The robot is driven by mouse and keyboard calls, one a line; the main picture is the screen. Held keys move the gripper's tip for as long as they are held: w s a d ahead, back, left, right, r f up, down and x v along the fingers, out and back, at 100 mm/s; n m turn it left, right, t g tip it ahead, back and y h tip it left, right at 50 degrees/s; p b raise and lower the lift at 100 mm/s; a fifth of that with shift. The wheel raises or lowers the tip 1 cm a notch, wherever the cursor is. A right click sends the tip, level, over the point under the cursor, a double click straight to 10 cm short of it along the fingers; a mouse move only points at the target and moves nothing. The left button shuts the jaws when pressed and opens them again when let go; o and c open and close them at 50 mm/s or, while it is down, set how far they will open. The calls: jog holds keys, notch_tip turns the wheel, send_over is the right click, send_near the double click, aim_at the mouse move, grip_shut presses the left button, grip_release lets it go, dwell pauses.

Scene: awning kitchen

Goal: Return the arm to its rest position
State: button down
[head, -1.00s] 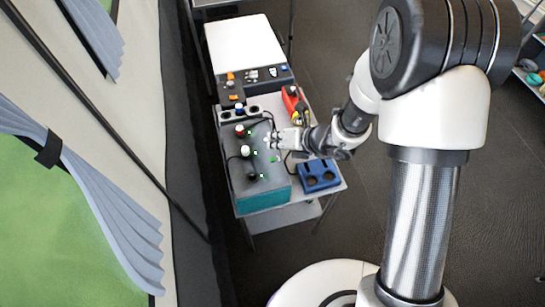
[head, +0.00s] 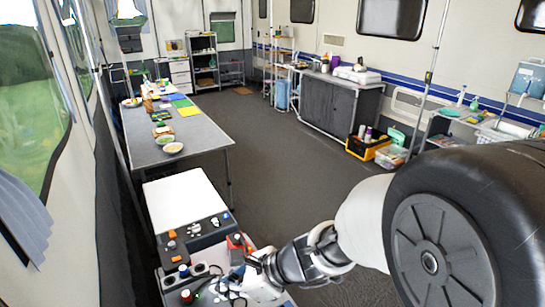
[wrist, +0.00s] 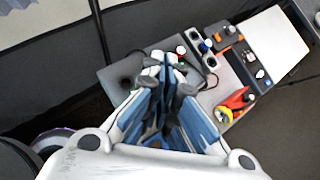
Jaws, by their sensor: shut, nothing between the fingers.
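My arm reaches out over a small cart at the lower left of the head view. My gripper (head: 232,287) is at the end of it, low in the picture, above the grey device with knobs. In the wrist view my gripper (wrist: 168,72) has its blue-grey fingers together, with nothing between them. The grey device (wrist: 119,72) lies beyond the fingertips, and the fingers hide part of it. I cannot tell the exact gap between the fingertips and the device.
A red and yellow tool (wrist: 236,103) lies beside the device. A dark control panel (head: 208,226) and a white surface (head: 185,198) are behind it. A long grey table (head: 195,134) with bowls stands farther off. Open floor (head: 290,150) lies right of it.

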jog(key=s+d+r+n+t+h, duration=0.1)
jog(key=s+d+r+n+h, duration=0.3)
jog(key=s+d+n, duration=0.4)
jog(key=s+d+r+n+t+h, duration=0.1)
jog(key=s+d+r+n+h, duration=0.4)
jog(key=d+n, duration=0.6)
jog(key=s+d+r, duration=0.1)
jog(key=s+d, duration=0.1)
jog(key=d, duration=0.3)
jog(key=shift+s+d+r+n, duration=0.2)
jog(key=shift+s+n, duration=0.15)
jog(key=shift+n, duration=0.05)
jog(key=shift+a, duration=0.1)
